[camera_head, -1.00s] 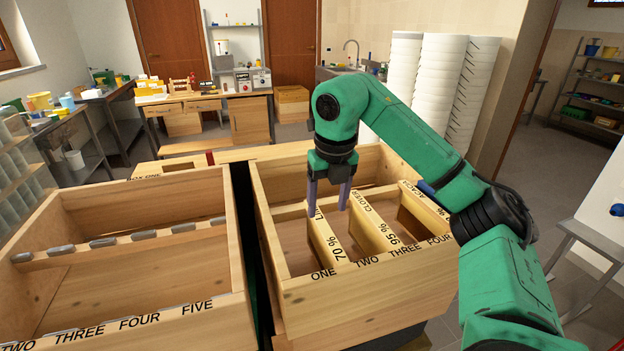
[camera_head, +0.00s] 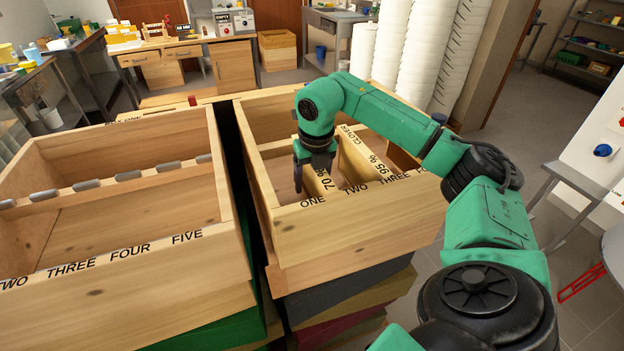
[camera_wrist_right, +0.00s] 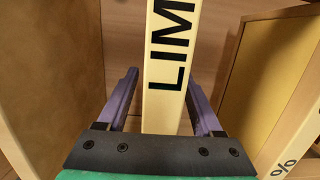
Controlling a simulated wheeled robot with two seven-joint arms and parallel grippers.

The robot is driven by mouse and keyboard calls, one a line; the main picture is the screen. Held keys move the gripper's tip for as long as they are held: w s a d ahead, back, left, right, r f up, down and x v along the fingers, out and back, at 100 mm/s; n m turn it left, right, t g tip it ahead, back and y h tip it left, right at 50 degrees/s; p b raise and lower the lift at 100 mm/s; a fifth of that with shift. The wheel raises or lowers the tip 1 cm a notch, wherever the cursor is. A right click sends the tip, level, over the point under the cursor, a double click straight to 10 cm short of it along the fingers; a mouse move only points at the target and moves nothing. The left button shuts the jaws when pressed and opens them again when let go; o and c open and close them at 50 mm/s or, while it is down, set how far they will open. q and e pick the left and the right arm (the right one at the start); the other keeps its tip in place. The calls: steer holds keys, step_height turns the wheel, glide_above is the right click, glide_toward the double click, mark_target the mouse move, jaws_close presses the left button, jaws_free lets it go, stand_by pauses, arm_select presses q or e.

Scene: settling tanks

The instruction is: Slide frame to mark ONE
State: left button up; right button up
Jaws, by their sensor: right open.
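The lime frame (camera_head: 324,181), a pale wooden bar lettered "70 %", stands in the right-hand box (camera_head: 360,226). Its near end lies between the rim marks ONE (camera_head: 313,200) and TWO (camera_head: 356,190). In the right wrist view the open purple fingers (camera_wrist_right: 163,105) stand on either side of the bar lettered "LIM" (camera_wrist_right: 170,60), with gaps on both sides. My left gripper is not in view.
The clover frame (camera_head: 366,161) stands to the right of the lime frame, with another frame (camera_head: 402,158) beyond it. Left of the lime frame the box is free up to its side wall (camera_head: 254,176). A second box (camera_head: 120,283) stands to the left across a dark gap.

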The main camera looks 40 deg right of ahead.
steer(key=c, duration=0.9)
jaws_close()
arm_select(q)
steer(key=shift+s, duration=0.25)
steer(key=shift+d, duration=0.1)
arm_select(e)
steer(key=shift+w, duration=0.1)
steer(key=shift+w+a+r+p, duration=0.15)
steer(key=shift+w+a+p, duration=0.05)
steer(key=shift+a+p, duration=0.4)
arm_select(q)
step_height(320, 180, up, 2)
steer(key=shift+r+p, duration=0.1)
steer(key=shift+p, duration=0.45)
arm_select(e)
steer(key=a, duration=0.1)
steer(key=w+a, duration=0.1)
steer(key=a, duration=0.1)
steer(key=shift+a, duration=0.15)
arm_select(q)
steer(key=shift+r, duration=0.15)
